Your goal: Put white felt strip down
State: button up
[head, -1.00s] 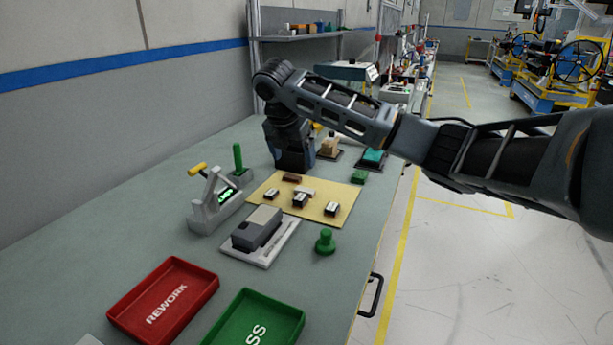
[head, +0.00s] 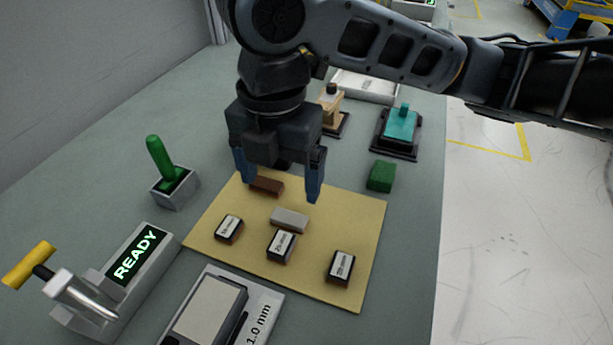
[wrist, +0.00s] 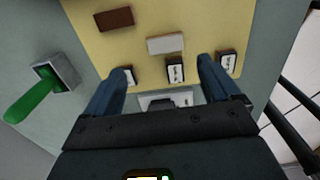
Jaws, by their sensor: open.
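The white felt strip (head: 289,219), a pale grey-white block, lies flat on the yellow mat (head: 330,207). It also shows in the wrist view (wrist: 165,43), beyond the fingertips and roughly centred between them. My gripper (head: 281,188) is open and empty above the mat, with its blue fingers pointing down.
A brown strip (head: 267,186) and three small labelled black blocks (head: 281,246) share the mat. A green block (head: 381,176) sits to its right. A green-handled lever (head: 165,170) and a READY display (head: 136,254) stand left. A grey device (head: 208,312) is in front.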

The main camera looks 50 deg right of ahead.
aim_at(288, 217)
jog(key=shift+s+d+f, duration=0.15)
jog(key=shift+f, duration=0.05)
notch_tip(288, 217, down, 2)
jog(key=shift+d+f, duration=0.15)
jog(key=shift+s+f, duration=0.15)
jog(key=shift+f, duration=2.45)
jog(key=c, duration=1.2)
jog(key=shift+r, duration=0.1)
